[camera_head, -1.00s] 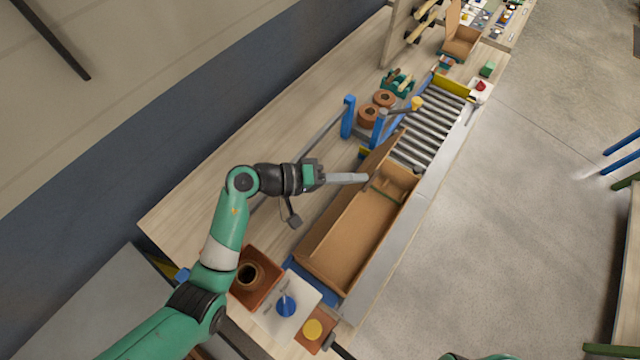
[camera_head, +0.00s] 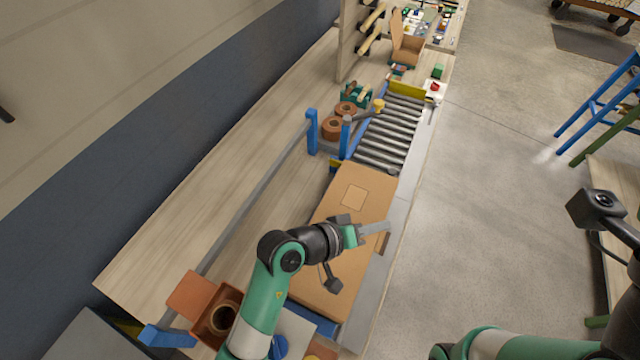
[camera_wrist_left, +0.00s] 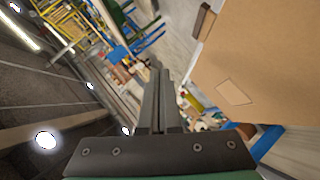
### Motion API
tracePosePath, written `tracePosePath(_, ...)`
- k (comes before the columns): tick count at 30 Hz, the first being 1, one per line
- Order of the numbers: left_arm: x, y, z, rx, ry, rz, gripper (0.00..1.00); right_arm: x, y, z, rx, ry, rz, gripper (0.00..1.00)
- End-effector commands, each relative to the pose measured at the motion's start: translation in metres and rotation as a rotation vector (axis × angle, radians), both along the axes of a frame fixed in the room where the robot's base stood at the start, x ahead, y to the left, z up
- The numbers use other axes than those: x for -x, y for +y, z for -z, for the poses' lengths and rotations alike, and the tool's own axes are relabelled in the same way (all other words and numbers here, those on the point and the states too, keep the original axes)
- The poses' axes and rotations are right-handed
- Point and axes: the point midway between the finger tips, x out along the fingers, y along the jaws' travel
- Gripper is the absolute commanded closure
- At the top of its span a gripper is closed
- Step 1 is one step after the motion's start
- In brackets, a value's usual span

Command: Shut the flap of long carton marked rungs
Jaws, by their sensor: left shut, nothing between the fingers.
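The long carton (camera_head: 348,262) lies on the bench below the roller conveyor. Its brown flap (camera_head: 372,185) now lies flat across the top, and the inside is hidden. A pale rectangular label (camera_head: 354,196) is on the flap; I cannot read it. My left gripper (camera_head: 386,226) is shut and empty, over the carton's right long edge; I cannot tell whether it touches the flap. In the left wrist view the shut fingers (camera_wrist_left: 160,78) point past the carton top (camera_wrist_left: 275,60), which fills the right side.
The roller conveyor (camera_head: 385,135) stands beyond the carton. Brown tape rolls (camera_head: 333,127) and a blue post (camera_head: 312,130) stand left of it. A brown open box (camera_head: 210,328) is at the near left. Part of my right arm (camera_head: 500,345) shows at the lower right.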

Motion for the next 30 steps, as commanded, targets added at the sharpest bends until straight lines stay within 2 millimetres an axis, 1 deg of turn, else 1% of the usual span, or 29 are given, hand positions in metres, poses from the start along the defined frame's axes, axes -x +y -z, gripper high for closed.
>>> tracePosePath(1, 0.0, 0.0, 0.004, 0.0, 0.001, 0.0, 1.0, 0.0, 0.0, 0.003, 0.0, 0.0, 0.0, 0.5)
tracePosePath(6, 0.0, 0.0, 0.006, 0.0, 0.001, 0.0, 1.0, 0.0, 0.0, 0.005, 0.0, 0.0, 0.0, 0.5)
tracePosePath(20, 0.0, 0.001, 0.006, 0.0, 0.001, 0.0, 1.0, 0.0, 0.0, 0.005, 0.0, 0.0, 0.0, 0.5)
tracePosePath(30, -0.005, 0.014, 0.005, 0.0, 0.001, 0.0, 1.0, 0.0, 0.0, 0.006, 0.0, 0.0, 0.0, 0.5)
